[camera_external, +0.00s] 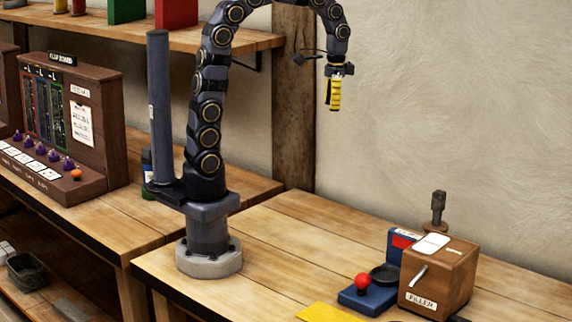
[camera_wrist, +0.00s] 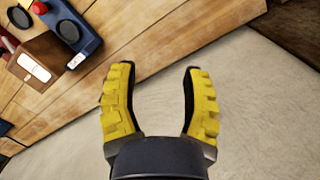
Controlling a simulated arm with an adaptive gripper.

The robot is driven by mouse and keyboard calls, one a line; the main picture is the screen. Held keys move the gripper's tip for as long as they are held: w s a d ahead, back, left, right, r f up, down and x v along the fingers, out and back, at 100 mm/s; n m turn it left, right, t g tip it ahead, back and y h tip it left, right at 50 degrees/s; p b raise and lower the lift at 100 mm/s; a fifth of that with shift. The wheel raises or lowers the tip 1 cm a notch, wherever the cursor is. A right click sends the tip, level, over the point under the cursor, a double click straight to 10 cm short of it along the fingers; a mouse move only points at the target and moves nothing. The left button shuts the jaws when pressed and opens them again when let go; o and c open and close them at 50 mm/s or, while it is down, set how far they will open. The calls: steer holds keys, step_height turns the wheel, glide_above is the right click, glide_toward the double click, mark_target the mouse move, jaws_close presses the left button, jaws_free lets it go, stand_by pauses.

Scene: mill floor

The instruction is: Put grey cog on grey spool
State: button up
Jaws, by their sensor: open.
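My gripper (camera_external: 334,106) hangs high above the workbench, near the wall, with its yellow fingers pointing down. In the wrist view my gripper (camera_wrist: 158,72) is open, with nothing between the fingers. I cannot make out a clear grey cog or grey spool in either view. A dark grey upright piece (camera_external: 438,208) shows at the top of the wooden box at the right, well below and to the right of my gripper. I cannot tell whether it stands on the box or behind it.
The wooden box (camera_external: 450,275) stands beside a blue device (camera_external: 352,300) with a red ball knob (camera_external: 362,281) and a dark round dish (camera_external: 384,274). A yellow sheet (camera_external: 330,313) lies at the front edge. The bench (camera_external: 290,240) is clear between my base and the box.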

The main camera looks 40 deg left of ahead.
steer(key=s+a+f+n, duration=0.1)
steer(key=s+a+n, duration=0.3)
steer(key=s, duration=0.5)
steer(key=s+a+f+n, duration=0.2)
steer(key=s+a+n, duration=0.2)
steer(key=s+a, duration=0.3)
steer(key=s, duration=0.3)
steer(key=shift+s+a+g, duration=0.15)
steer(key=shift+a+g, duration=0.1)
steer(key=shift+g, duration=0.05)
